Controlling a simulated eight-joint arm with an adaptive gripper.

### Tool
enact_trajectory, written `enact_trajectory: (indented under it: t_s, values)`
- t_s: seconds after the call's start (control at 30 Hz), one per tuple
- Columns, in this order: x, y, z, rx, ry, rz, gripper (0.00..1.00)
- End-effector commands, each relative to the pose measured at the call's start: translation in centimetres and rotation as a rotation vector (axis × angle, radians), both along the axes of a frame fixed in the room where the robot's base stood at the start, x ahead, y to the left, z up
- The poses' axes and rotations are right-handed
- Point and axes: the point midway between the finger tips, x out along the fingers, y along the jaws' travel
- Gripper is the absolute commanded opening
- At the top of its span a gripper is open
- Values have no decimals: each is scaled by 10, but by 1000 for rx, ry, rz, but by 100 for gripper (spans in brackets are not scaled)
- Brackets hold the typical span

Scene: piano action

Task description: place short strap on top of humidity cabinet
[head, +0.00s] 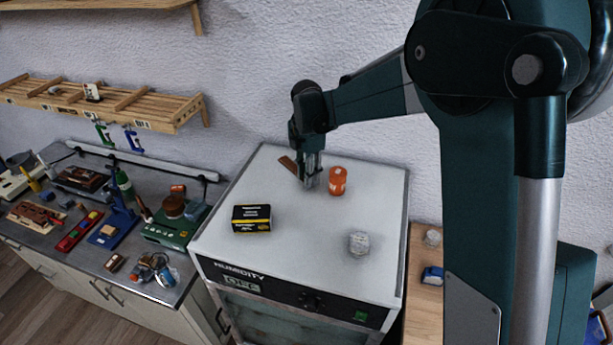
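A short brown strip (288,164), which looks like the strap, lies on or just above the white top of the humidity cabinet (216,228), towards the back left. My gripper (310,185) points down over the cabinet top, immediately right of the strip. The gripper hides the strip's right end, so I cannot tell whether they touch. The fingertips are low, close to the cabinet top. The fingers are small and overlap in this view; whether they are open or shut is unclear.
An orange cylinder (337,181) stands close right of my gripper. A black-and-yellow box (251,218) and a whitish faceted lump (358,243) also sit on the cabinet top. The middle and right back of the top are clear. A cluttered workbench (130,271) stands left.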

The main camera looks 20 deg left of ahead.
Motion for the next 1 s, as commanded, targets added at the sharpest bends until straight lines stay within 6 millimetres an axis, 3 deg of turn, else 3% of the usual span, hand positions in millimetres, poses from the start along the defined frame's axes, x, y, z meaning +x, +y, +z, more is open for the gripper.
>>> enact_trajectory:
  t_s: [0.1, 0.63, 1.0]
  values:
    - [0, 0, 0, 0, 0, 0, 39]
    - [0, 0, 7, 0, 0, 0, 39]
    - [0, 0, 52, 0, 0, 0, 39]
